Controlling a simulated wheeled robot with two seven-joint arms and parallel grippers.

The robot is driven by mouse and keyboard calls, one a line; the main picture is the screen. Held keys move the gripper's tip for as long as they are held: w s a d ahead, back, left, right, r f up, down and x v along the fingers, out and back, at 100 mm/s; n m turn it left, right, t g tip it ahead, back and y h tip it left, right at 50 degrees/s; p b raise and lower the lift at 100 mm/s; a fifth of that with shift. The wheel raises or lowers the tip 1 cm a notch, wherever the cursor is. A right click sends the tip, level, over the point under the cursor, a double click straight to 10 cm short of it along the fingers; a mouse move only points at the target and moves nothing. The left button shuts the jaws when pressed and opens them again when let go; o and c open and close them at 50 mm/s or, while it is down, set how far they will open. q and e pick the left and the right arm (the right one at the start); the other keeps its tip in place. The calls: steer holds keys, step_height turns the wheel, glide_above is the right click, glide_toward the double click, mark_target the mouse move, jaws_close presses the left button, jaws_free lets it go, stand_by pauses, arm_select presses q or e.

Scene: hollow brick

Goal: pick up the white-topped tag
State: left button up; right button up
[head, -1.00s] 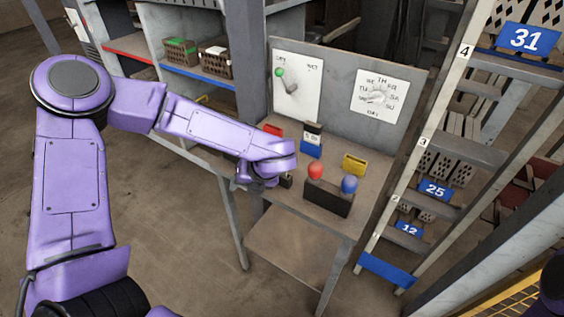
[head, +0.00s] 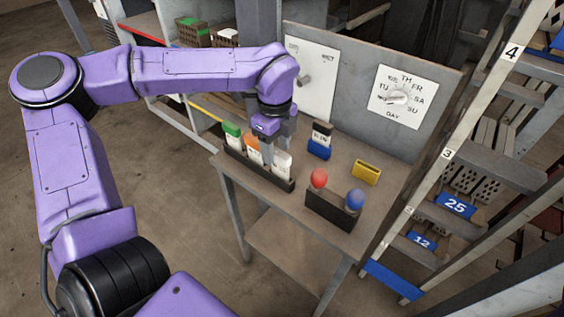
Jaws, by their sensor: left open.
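The white-topped tag (head: 282,161) stands upright in the dark rack (head: 262,175) near the left front of the small table. An orange-topped tag (head: 253,142) and a green-topped tag (head: 232,130) stand in the same rack to its left. My left gripper (head: 277,147) is open and points down just above and behind the white-topped and orange-topped tags. Its fingers partly overlap the tags in the picture, and I cannot tell whether they touch. My right gripper is not in view.
A black-topped tag (head: 321,133) stands in a blue holder (head: 318,150). A yellow holder (head: 366,172) is to its right. A dark box (head: 331,208) with a red ball (head: 319,178) and a blue ball (head: 355,198) is in front. An upright panel (head: 425,90) backs the table.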

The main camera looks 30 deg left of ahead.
mark_target(280, 162)
arm_select(q)
steer(key=f, duration=0.2)
steer(key=d+f+p, duration=0.1)
steer(key=f, duration=0.2)
steer(key=shift+w+f, duration=0.1)
steer(key=shift+w, duration=0.1)
jaws_close()
